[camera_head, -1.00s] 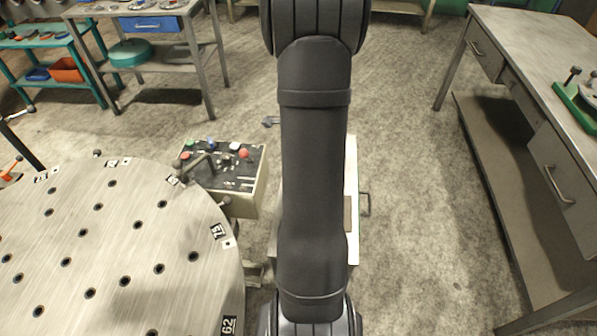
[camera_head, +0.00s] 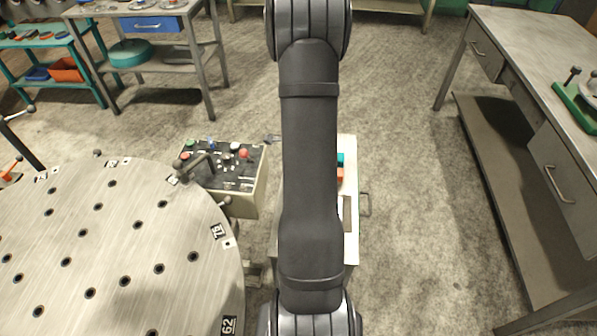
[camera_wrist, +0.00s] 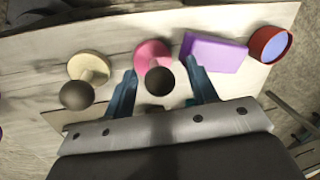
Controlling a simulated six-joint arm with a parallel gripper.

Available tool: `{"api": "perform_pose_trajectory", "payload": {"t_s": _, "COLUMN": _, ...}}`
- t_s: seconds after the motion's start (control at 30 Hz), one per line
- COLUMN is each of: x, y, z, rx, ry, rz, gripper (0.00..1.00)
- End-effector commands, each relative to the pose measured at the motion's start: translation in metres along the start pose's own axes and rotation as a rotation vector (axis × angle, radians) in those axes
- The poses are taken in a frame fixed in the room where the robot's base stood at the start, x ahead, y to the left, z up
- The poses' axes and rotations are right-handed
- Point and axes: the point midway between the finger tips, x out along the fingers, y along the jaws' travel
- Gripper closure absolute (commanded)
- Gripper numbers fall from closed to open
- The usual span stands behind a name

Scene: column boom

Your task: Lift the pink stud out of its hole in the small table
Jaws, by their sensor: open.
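The pink stud (camera_wrist: 153,54) stands on the pale small table (camera_wrist: 35,62) in the wrist view, with a dark round shape directly below it in the picture. My gripper (camera_wrist: 160,66) is open, with one blue finger on each side of the stud. I see no clear contact; the height of the fingertips over the table is hard to tell. In the head view my arm hides the stud and most of the small table (camera_head: 351,247).
In the wrist view a cream stud (camera_wrist: 91,66) is left of the pink one. A purple block (camera_wrist: 217,53) is close by the right finger, with a red and blue round piece (camera_wrist: 270,45) beyond. A control box (camera_head: 232,180) and large round table (camera_head: 110,240) stand left.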

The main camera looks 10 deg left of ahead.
Motion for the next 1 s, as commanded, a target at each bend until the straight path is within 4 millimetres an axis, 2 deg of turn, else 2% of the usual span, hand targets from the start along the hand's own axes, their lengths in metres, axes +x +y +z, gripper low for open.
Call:
{"api": "perform_pose_trajectory", "payload": {"t_s": 0.1, "x": 0.0, "y": 0.0, "z": 0.0, "rx": 0.0, "ry": 0.0, "rz": 0.0, "gripper": 0.48}}
{"api": "perform_pose_trajectory", "payload": {"t_s": 0.3, "x": 0.0, "y": 0.0, "z": 0.0, "rx": 0.0, "ry": 0.0, "rz": 0.0, "gripper": 0.87}}
{"api": "perform_pose_trajectory", "payload": {"t_s": 0.37, "x": 0.0, "y": 0.0, "z": 0.0, "rx": 0.0, "ry": 0.0, "rz": 0.0, "gripper": 0.95}}
{"api": "perform_pose_trajectory", "payload": {"t_s": 0.77, "x": -0.007, "y": -0.002, "z": 0.0, "rx": 0.0, "ry": 0.0, "rz": -0.003, "gripper": 0.95}}
{"api": "perform_pose_trajectory", "payload": {"t_s": 1.0, "x": -0.035, "y": -0.008, "z": 0.0, "rx": 0.0, "ry": -0.001, "rz": -0.004, "gripper": 0.95}}
